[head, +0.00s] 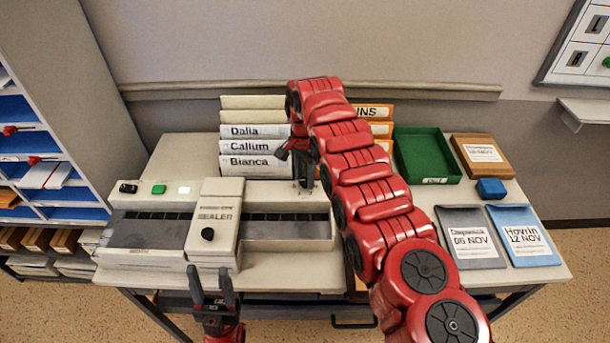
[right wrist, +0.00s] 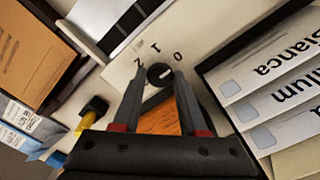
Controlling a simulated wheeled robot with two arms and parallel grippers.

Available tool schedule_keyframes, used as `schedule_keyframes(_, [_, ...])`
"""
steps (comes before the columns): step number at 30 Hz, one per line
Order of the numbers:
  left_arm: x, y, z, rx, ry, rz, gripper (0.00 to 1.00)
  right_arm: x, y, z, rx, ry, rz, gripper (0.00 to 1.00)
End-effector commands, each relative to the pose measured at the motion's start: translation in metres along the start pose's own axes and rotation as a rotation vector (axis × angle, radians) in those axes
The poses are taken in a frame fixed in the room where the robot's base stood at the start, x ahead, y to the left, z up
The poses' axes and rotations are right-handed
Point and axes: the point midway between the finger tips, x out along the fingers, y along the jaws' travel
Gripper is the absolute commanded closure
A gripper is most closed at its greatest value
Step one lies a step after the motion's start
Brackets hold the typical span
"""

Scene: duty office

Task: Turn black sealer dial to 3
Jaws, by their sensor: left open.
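The black sealer dial (right wrist: 160,75) sits on a pale panel in the right wrist view, with the figures 0, 1 and 2 printed around it. A light mark shows on the dial, but I cannot tell which figure it points at. Any 3 is hidden. My right gripper (right wrist: 159,76) is open, its fingertips on either side of the dial; I cannot tell whether they touch it. In the head view my right gripper (head: 303,183) points down at the sealer's back right. The sealer (head: 150,257) stands on the table. My left gripper (head: 212,272) is open and empty before it.
Named folders (head: 252,147) stand behind the sealer. A green tray (head: 428,172), a brown box (head: 482,172), a blue block (head: 491,188) and two flat packets (head: 470,260) (head: 524,257) lie to the right. Shelves (head: 45,115) stand at the left. My right arm crosses the table.

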Motion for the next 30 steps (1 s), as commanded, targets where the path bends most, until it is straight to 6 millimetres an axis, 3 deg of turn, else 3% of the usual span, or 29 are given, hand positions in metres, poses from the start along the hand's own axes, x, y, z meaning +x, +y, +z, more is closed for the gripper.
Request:
schedule_keyframes(1, [0.0, 0.0, 0.0, 0.0, 0.0, 0.0, 0.5, 0.0, 0.0, 0.0, 0.0, 0.0, 0.001, 0.85])
schedule_keyframes(4, [0.0, 0.0, 0.0, 0.0, 0.0, 0.0, 0.5, 0.0, 0.0, 0.0, 0.0, 0.0, 0.001, 1.0])
schedule_keyframes(17, [-0.005, 0.0, 0.001, 0.0, 0.0, 0.0, 0.5, 0.001, 0.0, 0.0, -0.063, 0.0, -0.001, 1.0])
schedule_keyframes(30, [-0.017, 0.001, 0.003, 0.0, 0.0, 0.0, 0.5, 0.0, -0.001, 0.0, -0.411, 0.001, -0.001, 1.0])
